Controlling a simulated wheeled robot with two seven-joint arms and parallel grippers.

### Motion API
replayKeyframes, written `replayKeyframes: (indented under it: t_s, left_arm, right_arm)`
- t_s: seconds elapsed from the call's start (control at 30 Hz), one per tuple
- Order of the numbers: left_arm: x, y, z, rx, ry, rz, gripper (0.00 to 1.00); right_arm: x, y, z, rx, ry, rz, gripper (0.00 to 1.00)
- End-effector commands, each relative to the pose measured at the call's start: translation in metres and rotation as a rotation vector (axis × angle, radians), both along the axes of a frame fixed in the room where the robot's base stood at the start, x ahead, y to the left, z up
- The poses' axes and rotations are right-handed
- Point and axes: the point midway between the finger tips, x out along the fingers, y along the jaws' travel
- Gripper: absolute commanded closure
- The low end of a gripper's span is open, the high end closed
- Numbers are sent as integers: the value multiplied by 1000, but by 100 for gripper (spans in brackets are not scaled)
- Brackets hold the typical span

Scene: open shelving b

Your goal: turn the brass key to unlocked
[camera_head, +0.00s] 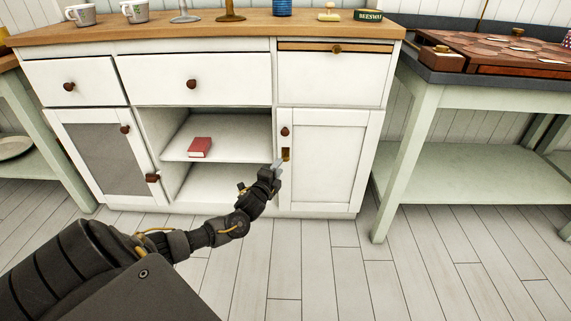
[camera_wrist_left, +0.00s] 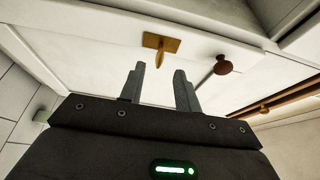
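The brass key (camera_head: 286,153) sits on a brass plate on the left side of the lower right cabinet door (camera_head: 329,158), below a round brown knob (camera_head: 285,132). In the left wrist view the key (camera_wrist_left: 160,46) sticks out from its plate, just ahead of the fingertips. My left gripper (camera_head: 278,164) is at the door beside the key, partly hiding it in the head view. In the wrist view my left gripper (camera_wrist_left: 160,68) is open, its fingers apart with nothing between them. I cannot tell whether the key touches a finger. My right gripper is not in view.
The knob (camera_wrist_left: 222,65) is close to the right finger in the wrist view. A red book (camera_head: 200,147) lies on the open shelf left of the door. A green table (camera_head: 420,110) stands at the right. The floor in front is clear.

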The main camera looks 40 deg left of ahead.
Motion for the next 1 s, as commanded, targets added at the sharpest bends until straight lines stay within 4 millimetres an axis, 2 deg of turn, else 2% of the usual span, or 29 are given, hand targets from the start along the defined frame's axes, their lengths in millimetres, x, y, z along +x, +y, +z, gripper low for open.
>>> replayKeyframes:
  t_s: [0.1,0.3,0.5,0.77,1.0]
  left_arm:
    - [23,6,-4,0,-3,2,67]
    - [50,14,-3,-1,-1,2,67]
    - [62,17,-2,-2,0,1,67]
    - [63,17,-1,-1,2,1,67]
    - [63,17,-1,-1,2,0,97]
  right_arm:
    - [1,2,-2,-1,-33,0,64]
    - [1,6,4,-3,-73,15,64]
    - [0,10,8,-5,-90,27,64]
    - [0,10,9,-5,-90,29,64]
    - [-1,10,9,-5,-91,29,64]
